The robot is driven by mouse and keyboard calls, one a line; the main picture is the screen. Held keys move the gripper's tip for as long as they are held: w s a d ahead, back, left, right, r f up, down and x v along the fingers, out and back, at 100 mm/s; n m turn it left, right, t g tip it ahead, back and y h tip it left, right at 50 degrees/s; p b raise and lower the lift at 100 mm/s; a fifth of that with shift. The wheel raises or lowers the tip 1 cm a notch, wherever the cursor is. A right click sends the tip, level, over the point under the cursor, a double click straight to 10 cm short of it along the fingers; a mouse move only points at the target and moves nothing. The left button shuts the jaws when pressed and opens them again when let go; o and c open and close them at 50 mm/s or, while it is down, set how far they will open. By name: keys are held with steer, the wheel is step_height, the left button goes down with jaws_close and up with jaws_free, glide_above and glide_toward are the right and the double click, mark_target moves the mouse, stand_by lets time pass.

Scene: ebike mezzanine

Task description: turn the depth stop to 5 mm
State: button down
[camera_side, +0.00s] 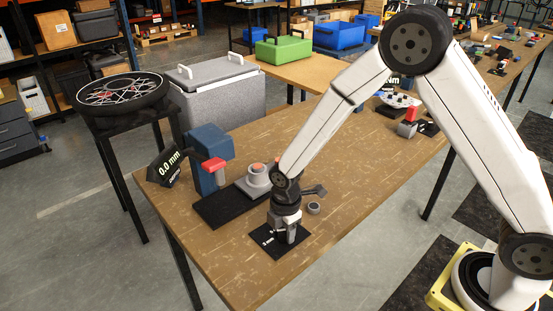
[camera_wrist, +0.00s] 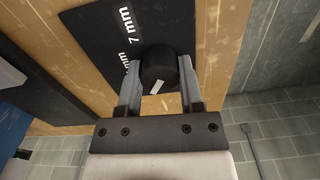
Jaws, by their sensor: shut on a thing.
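The depth stop is a dark round knob (camera_wrist: 160,68) with a white pointer mark (camera_wrist: 156,87) on its near side in the wrist view. It stands on a black dial plate (camera_wrist: 96,38) near the front of the bench. The plate (camera_side: 264,245) also shows in the side view, with a small white label I cannot read surely. In the wrist view one label reads 7 mm (camera_wrist: 131,24); another beside it shows only "mm", its number hidden by a finger. My gripper (camera_side: 288,233) points down over the plate, its two fingers shut on the knob's sides.
A blue press (camera_side: 207,150) with a red part stands behind on a black base (camera_side: 220,207). A grey cup-like fixture (camera_side: 257,182) and a small grey ring (camera_side: 313,208) are close to my gripper. The bench's right part is clearer.

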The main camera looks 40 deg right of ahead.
mark_target(285, 230)
steer(key=m, duration=1.1)
stand_by(0.5)
steer(key=shift+c, duration=1.2)
jaws_free()
steer(key=shift+r, duration=0.15)
steer(key=shift+r, duration=3.8)
